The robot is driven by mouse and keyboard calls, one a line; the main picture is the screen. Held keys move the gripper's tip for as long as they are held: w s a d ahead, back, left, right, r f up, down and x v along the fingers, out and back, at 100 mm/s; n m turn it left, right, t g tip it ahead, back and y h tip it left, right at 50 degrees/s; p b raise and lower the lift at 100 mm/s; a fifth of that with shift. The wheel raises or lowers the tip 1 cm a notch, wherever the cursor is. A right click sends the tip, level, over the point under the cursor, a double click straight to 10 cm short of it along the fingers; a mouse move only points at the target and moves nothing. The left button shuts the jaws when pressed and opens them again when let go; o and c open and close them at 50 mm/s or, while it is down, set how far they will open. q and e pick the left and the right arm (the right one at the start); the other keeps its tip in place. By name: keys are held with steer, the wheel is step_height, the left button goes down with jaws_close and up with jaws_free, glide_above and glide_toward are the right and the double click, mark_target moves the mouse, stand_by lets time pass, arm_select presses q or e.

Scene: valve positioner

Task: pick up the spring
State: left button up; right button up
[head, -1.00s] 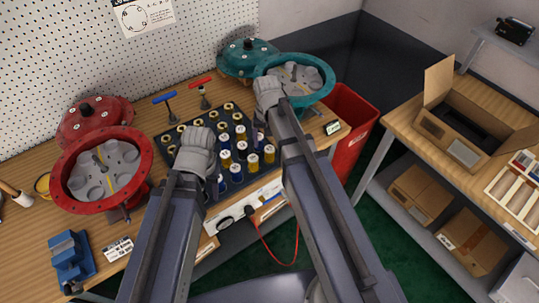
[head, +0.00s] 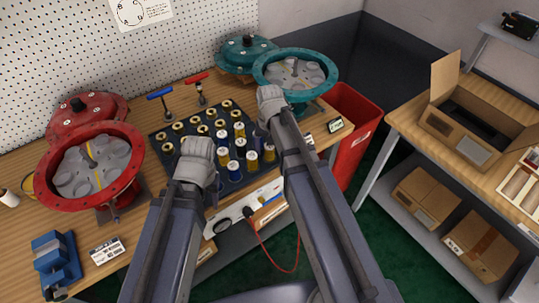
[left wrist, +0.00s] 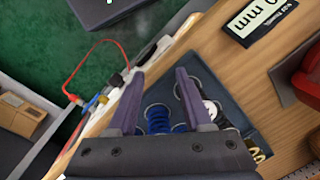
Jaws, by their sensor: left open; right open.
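A dark tray (head: 160,146) on the bench holds several blue and yellow springs in round pockets. A blue spring (left wrist: 157,118) shows in the left wrist view between the bases of my left gripper's fingers, beyond the palm. My left gripper (left wrist: 158,76) is open, with its fingers apart over the tray edge and nothing visibly held. In the head view my left gripper (head: 197,152) is over the tray's near left part and hides some pockets. My right gripper (head: 269,95) is at the tray's right side, near the teal housing; its fingers are mostly hidden.
A red round housing (head: 126,183) stands left, and a teal one (head: 329,72) stands back right. Blue (head: 160,94) and red (head: 196,77) T-handles stand behind the tray. A blue vise (head: 57,262) is front left. A red bin (head: 357,135) stands beyond the bench's right end.

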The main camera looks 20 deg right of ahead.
steer(key=shift+r, duration=0.1)
jaws_close()
stand_by(0.4)
